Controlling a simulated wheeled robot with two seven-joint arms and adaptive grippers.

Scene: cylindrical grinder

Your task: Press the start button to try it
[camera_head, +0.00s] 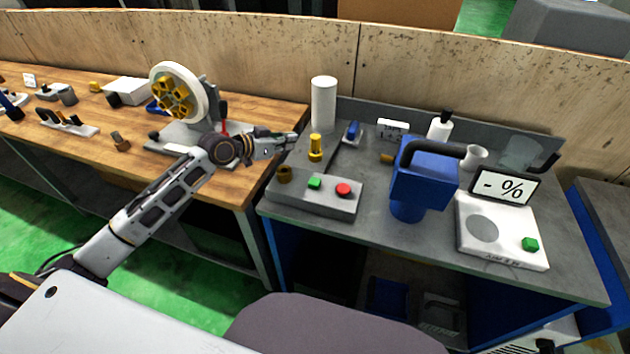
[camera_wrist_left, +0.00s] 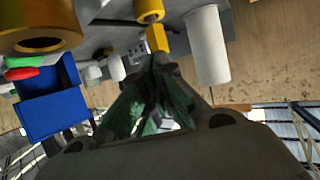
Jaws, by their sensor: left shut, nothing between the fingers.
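A green button (camera_head: 315,182) and a red button (camera_head: 343,190) sit on top of a grey control box (camera_head: 300,197) at the left front of the grey table. Which one is labelled start cannot be read. My left gripper (camera_head: 291,138) is shut and empty, behind and above the box, left of a yellow post (camera_head: 315,147). In the left wrist view the fingertips (camera_wrist_left: 158,62) point towards a yellow part (camera_wrist_left: 156,38); contact cannot be judged. The green button (camera_wrist_left: 22,62) and red button (camera_wrist_left: 22,73) appear at that view's left edge. My right gripper is not in view.
A white cylinder (camera_head: 323,104) stands behind the yellow post. A brass-coloured knob (camera_head: 284,174) sits at the box's left end. A blue container (camera_head: 422,180) and a white scale (camera_head: 499,238) stand to the right. A wooden bench (camera_head: 215,180) adjoins on the left.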

